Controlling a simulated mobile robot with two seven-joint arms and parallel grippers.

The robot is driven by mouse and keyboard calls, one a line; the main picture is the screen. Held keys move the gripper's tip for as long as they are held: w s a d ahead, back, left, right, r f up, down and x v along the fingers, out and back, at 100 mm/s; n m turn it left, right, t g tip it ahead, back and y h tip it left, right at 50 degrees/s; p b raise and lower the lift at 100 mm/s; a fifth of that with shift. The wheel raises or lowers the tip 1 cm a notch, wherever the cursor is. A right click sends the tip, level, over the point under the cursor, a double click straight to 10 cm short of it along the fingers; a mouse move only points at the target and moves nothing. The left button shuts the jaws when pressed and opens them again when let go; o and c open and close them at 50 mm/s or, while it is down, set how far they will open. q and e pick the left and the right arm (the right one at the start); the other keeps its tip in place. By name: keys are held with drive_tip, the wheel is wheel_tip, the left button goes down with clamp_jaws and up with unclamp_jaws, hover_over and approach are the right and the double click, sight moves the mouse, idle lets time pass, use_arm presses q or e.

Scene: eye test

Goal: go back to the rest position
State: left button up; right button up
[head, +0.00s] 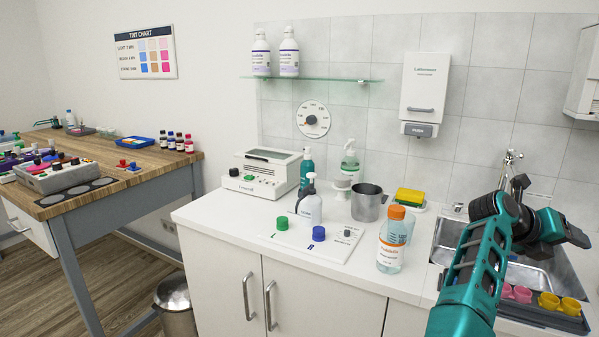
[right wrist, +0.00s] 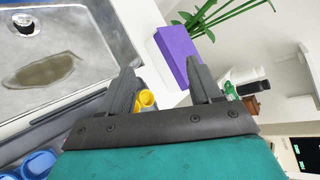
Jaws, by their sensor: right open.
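My right arm rises from the lower right of the head view, teal with black joints, and bends over the sink (head: 536,272). My right gripper's two dark fingers (right wrist: 160,66) stand apart in the right wrist view, with nothing held between them. Beyond and below the fingers are a yellow cup (right wrist: 146,99) and a purple block-shaped thing (right wrist: 178,55). The fingertips are hard to make out in the head view. My left gripper is in neither view.
The orange-capped bottle (head: 393,240) stands on the counter left of my right arm. Pink and yellow cups (head: 548,301) sit in a rack at the sink's front. A faucet (head: 510,160) rises behind the sink. Green stalks (right wrist: 222,12) show beyond the fingers.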

wheel_tip(320, 180, up, 4)
drive_tip(key=s+a+n+t+h+p, duration=0.1)
drive_tip(key=a+n+t+h, duration=0.2)
drive_tip(key=n+t+h, duration=0.7)
drive_tip(key=a+f+n+t+y+p, duration=0.1)
drive_tip(key=a+f+n+t+y, duration=0.4)
drive_tip(key=a+n+y, duration=0.55)
drive_tip(key=a+f+n+t+y, duration=0.5)
drive_tip(key=f+n+y, duration=0.15)
drive_tip(key=n, duration=0.75)
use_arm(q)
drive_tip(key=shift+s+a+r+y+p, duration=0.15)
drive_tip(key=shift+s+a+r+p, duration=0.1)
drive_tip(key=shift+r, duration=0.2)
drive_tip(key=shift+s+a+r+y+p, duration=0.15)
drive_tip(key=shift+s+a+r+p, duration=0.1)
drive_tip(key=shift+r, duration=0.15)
use_arm(e)
drive_tip(key=s+a+f+n+g+y, duration=0.4)
drive_tip(key=s+a+f, duration=0.3)
drive_tip(key=s+f, duration=0.3)
drive_tip(key=s+a+f+n+g+y, duration=0.4)
drive_tip(key=s+a+f+n+g, duration=0.1)
drive_tip(key=s+a+f+n, duration=0.2)
drive_tip(key=s+a+f, duration=0.1)
drive_tip(key=s+f, duration=0.1)
drive_tip(key=s, duration=0.1)
drive_tip(key=shift+a+f+g, duration=0.25)
drive_tip(key=shift+f+g, duration=0.05)
drive_tip(key=shift+f, duration=0.1)
